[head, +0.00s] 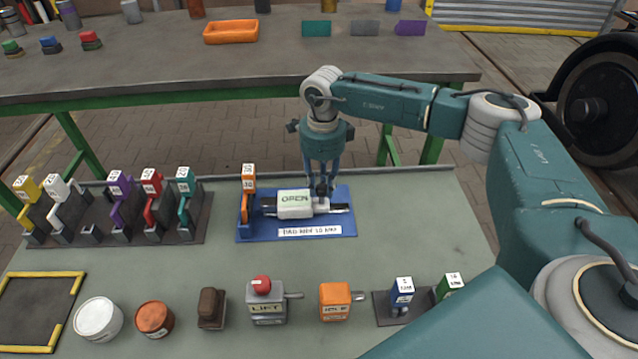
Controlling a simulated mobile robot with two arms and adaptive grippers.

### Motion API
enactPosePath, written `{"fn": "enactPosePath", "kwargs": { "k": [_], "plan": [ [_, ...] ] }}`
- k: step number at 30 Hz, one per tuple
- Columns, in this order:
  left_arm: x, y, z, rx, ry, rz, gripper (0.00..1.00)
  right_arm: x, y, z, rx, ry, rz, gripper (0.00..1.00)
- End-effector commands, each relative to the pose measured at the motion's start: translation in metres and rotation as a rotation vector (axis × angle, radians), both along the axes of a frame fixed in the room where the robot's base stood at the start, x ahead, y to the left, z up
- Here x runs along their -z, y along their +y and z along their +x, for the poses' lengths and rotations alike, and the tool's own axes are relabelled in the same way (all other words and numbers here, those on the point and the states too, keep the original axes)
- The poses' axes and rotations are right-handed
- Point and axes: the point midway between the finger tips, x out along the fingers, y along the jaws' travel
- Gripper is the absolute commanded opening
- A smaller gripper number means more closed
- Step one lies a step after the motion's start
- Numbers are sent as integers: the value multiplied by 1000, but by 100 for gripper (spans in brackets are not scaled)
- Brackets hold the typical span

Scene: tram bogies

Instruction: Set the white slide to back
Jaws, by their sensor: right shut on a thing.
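The white slide (292,211) is a white block with green OPEN lettering on a dark rail. The rail lies on a blue base plate (345,228) with a white text label along its front edge; that text is too small to read surely. My right gripper (322,187) comes down from above at the right end of the slide. It is shut on a small dark knob there, which its fingers partly hide. A bit of rail shows at each end of the slide. My left gripper is not in view.
An orange labelled lever (247,180) stands at the plate's left edge. A rack (190,230) of coloured levers is further left. Along the front stand a white tub (98,319), a LIFT box (265,305) and an orange box (335,301). The mat right of the plate is clear.

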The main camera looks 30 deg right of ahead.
Motion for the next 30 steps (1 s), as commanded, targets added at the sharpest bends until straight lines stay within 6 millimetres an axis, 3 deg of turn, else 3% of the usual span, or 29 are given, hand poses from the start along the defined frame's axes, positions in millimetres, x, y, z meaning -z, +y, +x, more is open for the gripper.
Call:
{"fn": "enactPosePath", "kwargs": {
  "k": [1, 3, 4, 14, 17, 30],
  "plan": [
    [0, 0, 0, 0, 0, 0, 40, 0, -4, -1, 4, 4, -8, 30],
    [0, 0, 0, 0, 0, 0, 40, 0, -4, -1, 5, 4, -8, 44],
    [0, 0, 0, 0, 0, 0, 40, 0, -4, -1, 5, 4, -8, 45],
    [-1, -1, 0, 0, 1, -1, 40, -4, -2, 0, 3, 1, -5, 45],
    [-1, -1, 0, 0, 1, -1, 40, -15, -3, 1, 3, -1, -5, 45],
    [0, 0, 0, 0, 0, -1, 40, -102, -4, 0, 5, -1, -6, 45]
  ]
}}
